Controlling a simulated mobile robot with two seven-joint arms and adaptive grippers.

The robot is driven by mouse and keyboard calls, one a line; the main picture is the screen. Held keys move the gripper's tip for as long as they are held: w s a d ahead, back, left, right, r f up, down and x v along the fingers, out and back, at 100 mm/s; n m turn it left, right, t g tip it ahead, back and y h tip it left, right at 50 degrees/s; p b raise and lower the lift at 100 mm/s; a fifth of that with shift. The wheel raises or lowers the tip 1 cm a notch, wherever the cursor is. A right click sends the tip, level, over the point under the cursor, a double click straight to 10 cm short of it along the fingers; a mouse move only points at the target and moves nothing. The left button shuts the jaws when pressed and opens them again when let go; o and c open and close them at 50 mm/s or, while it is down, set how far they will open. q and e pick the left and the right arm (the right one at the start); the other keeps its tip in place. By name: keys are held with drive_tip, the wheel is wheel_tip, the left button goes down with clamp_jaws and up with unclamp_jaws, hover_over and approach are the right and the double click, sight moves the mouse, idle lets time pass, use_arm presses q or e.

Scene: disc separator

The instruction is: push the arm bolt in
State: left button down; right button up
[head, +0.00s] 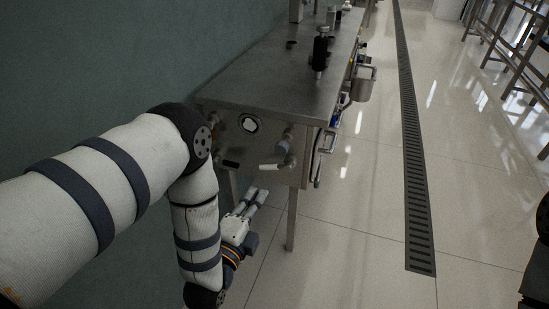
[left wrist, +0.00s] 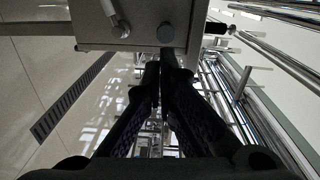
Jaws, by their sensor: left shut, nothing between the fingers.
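The steel machine (head: 285,75) has an end panel facing me, with a round white-faced fitting (head: 249,123), a short grey stub (head: 283,147) and a white-handled valve lever (head: 272,166). I cannot tell for sure which fitting is the arm bolt. My left gripper (head: 262,195) is shut and empty, below and in front of this panel. In the left wrist view its closed fingertips (left wrist: 165,60) point toward the panel, just below a round grey knob (left wrist: 166,33). The lever also shows in the left wrist view (left wrist: 114,20). I cannot tell whether the fingertips touch anything. My right gripper is out of view.
A green wall (head: 90,60) runs close along the left. A dark bottle-like fitting (head: 320,50) stands on the machine top. A metal bucket (head: 363,85) hangs on its right side. The tiled floor and drain grate (head: 412,150) to the right are clear.

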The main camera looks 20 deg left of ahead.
sight(280, 148)
use_arm(q)
drive_tip(key=shift+m+t, duration=0.3)
drive_tip(key=w, duration=0.4)
drive_tip(key=w+b, duration=0.1)
drive_tip(key=w, duration=0.8)
drive_tip(key=shift+w+d+r, duration=0.15)
drive_tip(key=shift+d+r, duration=0.05)
drive_tip(key=shift+r, duration=0.15)
drive_tip(key=shift+w+r+b, duration=0.15)
drive_tip(key=shift+w+b, duration=0.15)
drive_tip(key=shift+w, duration=0.3)
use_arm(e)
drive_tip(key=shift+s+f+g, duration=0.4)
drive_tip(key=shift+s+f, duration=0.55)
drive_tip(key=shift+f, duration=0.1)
use_arm(q)
drive_tip(key=w, duration=0.2)
drive_tip(key=b, duration=0.1)
drive_tip(key=shift+w+d+f, duration=0.15)
drive_tip(key=shift+w+f, duration=0.1)
drive_tip(key=shift+w, duration=0.15)
drive_tip(key=shift+w+r, duration=0.15)
drive_tip(key=shift+r, duration=0.2)
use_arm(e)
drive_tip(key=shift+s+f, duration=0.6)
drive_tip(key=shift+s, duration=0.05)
